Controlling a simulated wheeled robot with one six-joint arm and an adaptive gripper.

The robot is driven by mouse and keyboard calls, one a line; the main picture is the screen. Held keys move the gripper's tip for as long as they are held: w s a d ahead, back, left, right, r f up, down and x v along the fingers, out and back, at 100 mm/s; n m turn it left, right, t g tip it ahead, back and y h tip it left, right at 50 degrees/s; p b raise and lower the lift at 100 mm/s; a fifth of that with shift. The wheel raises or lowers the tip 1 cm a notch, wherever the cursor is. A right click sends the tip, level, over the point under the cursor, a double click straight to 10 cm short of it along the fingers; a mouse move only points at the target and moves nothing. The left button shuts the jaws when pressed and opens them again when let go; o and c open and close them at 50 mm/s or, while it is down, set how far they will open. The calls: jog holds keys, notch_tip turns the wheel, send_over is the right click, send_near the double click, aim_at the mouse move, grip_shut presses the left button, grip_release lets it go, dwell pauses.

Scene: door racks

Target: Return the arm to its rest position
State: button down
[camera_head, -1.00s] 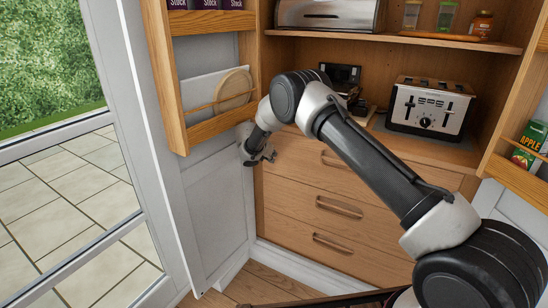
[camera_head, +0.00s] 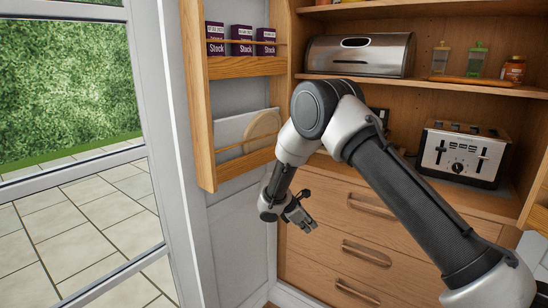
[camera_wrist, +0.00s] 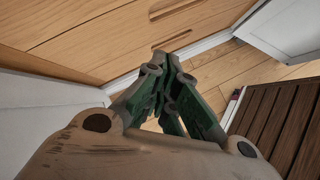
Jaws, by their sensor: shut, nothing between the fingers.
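My gripper (camera_head: 300,215) hangs at the end of my bent arm, in front of the drawer unit and near the inner face of the open left door. In the wrist view my gripper (camera_wrist: 165,75) points down toward the floor, with its fingers together and nothing between them. It is apart from the door and drawers as far as I can tell.
The open left door carries a wooden rack (camera_head: 235,68) with several purple stock boxes, and a lower rack (camera_head: 245,165) with boards. A toaster (camera_head: 463,153) and a metal bread bin (camera_head: 358,55) stand in the cabinet. Drawers (camera_head: 345,230) are shut. Dark slats (camera_wrist: 285,120) show at right.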

jog(key=s+d+r+m+y, duration=0.2)
jog(key=s+d+r+m, duration=0.4)
jog(key=s+r, duration=0.5)
jog(key=s+d+r+m+y, duration=0.2)
jog(key=s+d+r+m, duration=0.5)
jog(key=s, duration=0.9)
jog(key=s+d+r+m+t+y, duration=0.1)
jog(key=s+d+r+m+y, duration=0.1)
jog(key=s+d+r+m, duration=0.5)
jog(key=s+d+r, duration=0.3)
jog(key=s+r, duration=0.3)
jog(key=r, duration=0.2)
jog(key=shift+s+r+y, duration=0.35)
jog(key=shift+s+y, duration=0.05)
jog(key=shift+d, duration=0.1)
